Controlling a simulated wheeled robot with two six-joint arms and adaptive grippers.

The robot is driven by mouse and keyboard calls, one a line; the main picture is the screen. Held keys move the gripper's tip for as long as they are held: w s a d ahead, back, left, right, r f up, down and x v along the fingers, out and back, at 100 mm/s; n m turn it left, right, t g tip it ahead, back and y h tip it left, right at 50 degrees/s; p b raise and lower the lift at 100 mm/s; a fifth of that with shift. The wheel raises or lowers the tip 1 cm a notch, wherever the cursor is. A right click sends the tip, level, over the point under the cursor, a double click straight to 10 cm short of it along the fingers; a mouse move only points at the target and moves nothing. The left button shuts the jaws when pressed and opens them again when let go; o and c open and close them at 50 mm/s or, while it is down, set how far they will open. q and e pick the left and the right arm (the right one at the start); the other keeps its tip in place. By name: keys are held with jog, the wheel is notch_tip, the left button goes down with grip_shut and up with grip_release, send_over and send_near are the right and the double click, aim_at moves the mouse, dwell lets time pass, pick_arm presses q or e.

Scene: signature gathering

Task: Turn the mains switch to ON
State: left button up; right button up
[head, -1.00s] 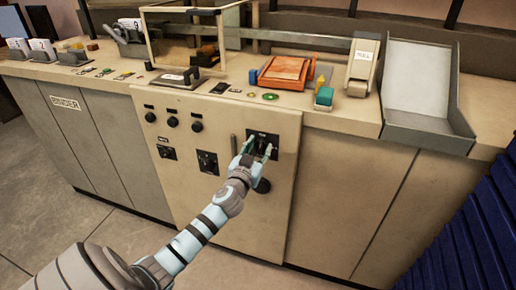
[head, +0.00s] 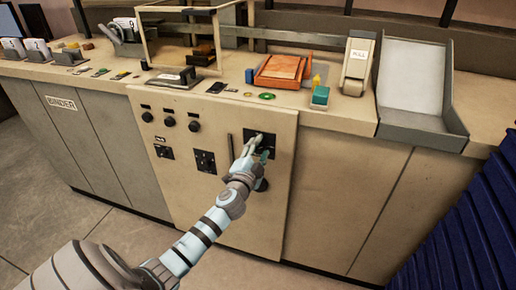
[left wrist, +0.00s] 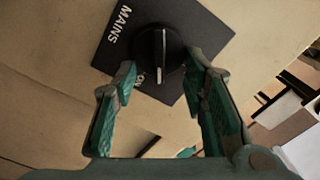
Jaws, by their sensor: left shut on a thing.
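The mains switch is a round black knob (left wrist: 157,50) with a white pointer line, on a dark square plate (left wrist: 120,42) lettered MAINS. Its plate also shows on the beige cabinet front in the head view (head: 262,139). My left gripper (head: 262,148) is at this plate, shut on the knob, with its green-padded fingers on either side of it in the left wrist view (left wrist: 160,70). My right gripper is not in view.
Other black knobs (head: 169,121) and a socket-like plate (head: 205,161) are on the same panel, left of a vertical handle (head: 230,148). The counter above holds an orange tray (head: 283,71), a teal-topped block (head: 320,95) and a grey chute (head: 416,90).

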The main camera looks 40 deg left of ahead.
pick_arm(q)
jog(key=m, duration=0.3)
jog(key=shift+d+f+m, duration=0.15)
jog(key=shift+f+m, duration=0.15)
jog(key=shift+f, duration=0.05)
jog(key=shift+f+m+p, duration=0.25)
jog(key=shift+m+p, duration=0.05)
jog(key=shift+m, duration=1.1)
jog(key=o, duration=1.2)
jog(key=v, duration=1.2)
